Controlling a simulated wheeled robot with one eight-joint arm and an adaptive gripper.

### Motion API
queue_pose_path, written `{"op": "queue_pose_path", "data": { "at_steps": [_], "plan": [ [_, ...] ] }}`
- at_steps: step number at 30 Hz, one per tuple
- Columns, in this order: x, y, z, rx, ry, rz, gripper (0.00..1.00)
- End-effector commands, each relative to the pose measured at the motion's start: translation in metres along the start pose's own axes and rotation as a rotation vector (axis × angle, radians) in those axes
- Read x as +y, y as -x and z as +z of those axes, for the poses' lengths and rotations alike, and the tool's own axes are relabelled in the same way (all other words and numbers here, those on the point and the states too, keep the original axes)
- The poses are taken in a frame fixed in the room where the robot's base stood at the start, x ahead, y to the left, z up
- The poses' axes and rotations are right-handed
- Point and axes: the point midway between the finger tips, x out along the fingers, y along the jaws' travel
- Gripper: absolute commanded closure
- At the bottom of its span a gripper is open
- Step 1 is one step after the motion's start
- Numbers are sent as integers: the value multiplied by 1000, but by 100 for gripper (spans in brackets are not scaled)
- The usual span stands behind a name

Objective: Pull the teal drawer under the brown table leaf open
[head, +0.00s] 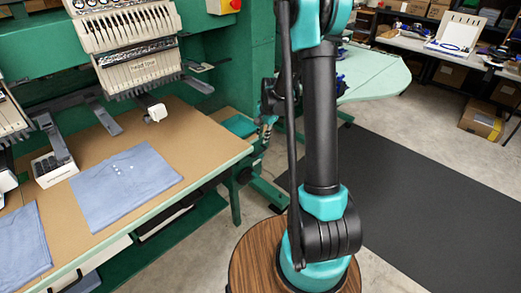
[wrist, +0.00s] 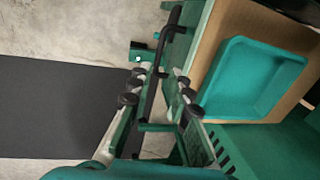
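In the wrist view, the teal drawer (wrist: 181,47) shows as a narrow strip along the edge of the brown table leaf (wrist: 208,45). Its long black bar handle (wrist: 154,94) runs between the fingers of my gripper (wrist: 160,76). The gripper is open, one finger on each side of the bar, with gaps showing on both sides. Whether the drawer stands open cannot be told. In the head view, my gripper (head: 266,127) is small beside the green machine, and my arm stands in front; drawer and handle are not clear there.
A teal tray (wrist: 245,80) lies on the leaf. In the head view, a green embroidery machine (head: 225,60) and a brown worktable (head: 200,140) with folded blue cloths (head: 125,185) fill the left. A dark mat (head: 420,200) lies on open floor to the right.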

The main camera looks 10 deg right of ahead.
Motion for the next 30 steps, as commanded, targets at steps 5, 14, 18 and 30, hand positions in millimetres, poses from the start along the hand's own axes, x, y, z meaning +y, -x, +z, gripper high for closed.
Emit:
{"op": "queue_pose_path", "data": {
  "at_steps": [5,14,18,30],
  "plan": [
    [0,-31,0,0,1,0,81],
    [0,-73,0,0,1,0,81],
    [0,-83,0,0,0,0,81],
    [0,-88,0,0,0,0,81]
  ]
}}
